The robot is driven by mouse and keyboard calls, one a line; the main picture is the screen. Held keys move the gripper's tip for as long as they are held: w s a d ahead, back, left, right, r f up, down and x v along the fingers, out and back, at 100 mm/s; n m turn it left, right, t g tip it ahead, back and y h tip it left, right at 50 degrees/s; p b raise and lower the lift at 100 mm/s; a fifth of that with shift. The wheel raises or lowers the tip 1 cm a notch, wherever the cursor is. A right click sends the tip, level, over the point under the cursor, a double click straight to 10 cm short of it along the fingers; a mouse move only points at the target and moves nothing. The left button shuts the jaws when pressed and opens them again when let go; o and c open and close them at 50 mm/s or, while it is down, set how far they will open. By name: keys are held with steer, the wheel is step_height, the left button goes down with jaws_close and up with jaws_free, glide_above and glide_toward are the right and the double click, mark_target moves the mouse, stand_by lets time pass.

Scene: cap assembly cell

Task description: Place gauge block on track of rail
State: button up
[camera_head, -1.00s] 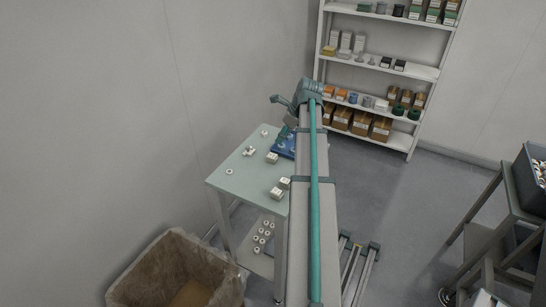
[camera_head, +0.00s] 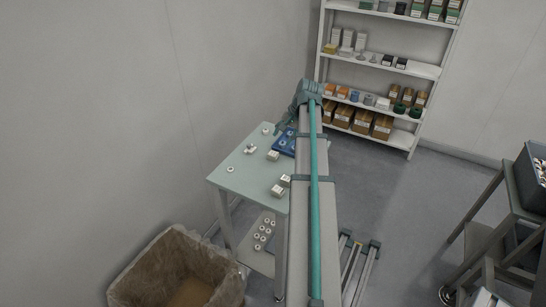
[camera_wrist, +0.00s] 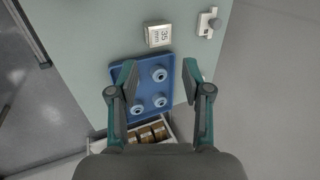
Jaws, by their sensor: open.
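The gauge block (camera_wrist: 158,34), a pale block marked 35, lies on the green table just beyond the blue tray in the wrist view. In the head view it appears to be the pale block (camera_head: 272,156) beside the tray.
A small fitting with a grey knob (camera_wrist: 208,22) stands near the block. Other pale blocks (camera_head: 277,191) and a ring (camera_head: 230,169) lie on the table (camera_head: 240,180). A lined bin (camera_head: 180,270) stands in front. Shelving (camera_head: 385,65) is behind.

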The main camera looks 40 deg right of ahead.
steer(key=n, duration=0.5)
steer(key=n+p, duration=0.2)
steer(key=n, duration=1.1)
glide_above(273, 153)
steer(key=s, duration=0.2)
steer(key=shift+s+d+f, duration=0.1)
steer(key=shift+d+f, duration=0.1)
steer(key=shift+f, duration=1.15)
steer(key=shift+d+f, duration=0.2)
steer(key=shift+f, duration=1.1)
steer(key=shift+p+x, duration=1.1)
steer(key=shift+x, duration=1.5)
steer(key=shift+s, duration=0.1)
jaws_close()
